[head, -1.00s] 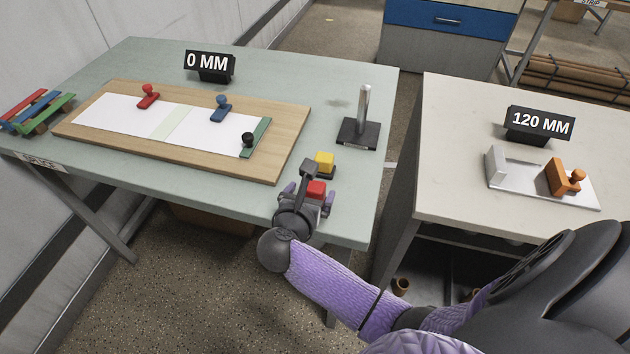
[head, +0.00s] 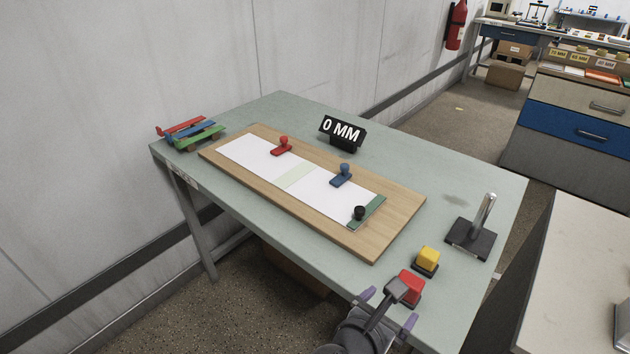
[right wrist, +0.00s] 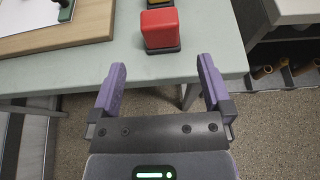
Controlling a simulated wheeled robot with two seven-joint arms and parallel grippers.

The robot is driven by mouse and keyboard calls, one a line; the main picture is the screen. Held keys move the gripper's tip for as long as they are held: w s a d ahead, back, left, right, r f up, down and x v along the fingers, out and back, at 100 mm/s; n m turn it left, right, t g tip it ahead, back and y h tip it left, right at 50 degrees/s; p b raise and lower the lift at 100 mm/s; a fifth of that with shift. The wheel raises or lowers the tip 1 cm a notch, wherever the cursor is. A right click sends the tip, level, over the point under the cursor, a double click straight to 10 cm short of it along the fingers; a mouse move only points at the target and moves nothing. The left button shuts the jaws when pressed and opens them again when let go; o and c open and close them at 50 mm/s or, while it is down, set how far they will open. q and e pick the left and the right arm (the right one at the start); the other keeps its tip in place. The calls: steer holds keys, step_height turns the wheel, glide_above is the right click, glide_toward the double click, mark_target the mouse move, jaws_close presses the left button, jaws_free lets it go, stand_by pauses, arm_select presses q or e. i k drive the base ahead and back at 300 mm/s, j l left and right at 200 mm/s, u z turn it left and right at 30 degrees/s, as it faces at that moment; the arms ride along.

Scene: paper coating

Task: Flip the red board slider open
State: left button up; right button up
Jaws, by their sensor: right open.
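The wooden board (head: 395,225) lies on the green table with white paper and a pale green strip on it. A red slider (head: 281,147) with a round knob sits at its far left edge. A blue slider (head: 341,176) and a black-knobbed one (head: 360,214) on a green strip are further right. My right gripper (head: 388,308) is open and empty at the table's front edge, near a red block (head: 411,288) on a dark base, away from the red slider. In the right wrist view, the red block (right wrist: 163,30) stands ahead of the open fingers (right wrist: 162,78). My left gripper is out of view.
A yellow block (head: 428,259) and a metal post on a dark base (head: 470,240) stand right of the board. A "0 MM" sign (head: 342,133) is behind it. Another table (head: 585,275) is at right.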

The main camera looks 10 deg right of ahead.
mark_target(285, 147)
steer(key=i+j+z, duration=0.3)
steer(key=i+j, duration=0.25)
steer(key=i+j+z, duration=0.35)
steer(key=i+j, duration=0.25)
steer(key=i+j+z, duration=0.15)
steer(key=j, duration=0.3)
steer(key=i+j+z, duration=0.15)
steer(key=i+j, duration=0.15)
steer(key=i+j+z, duration=0.15)
steer(key=j, duration=0.35)
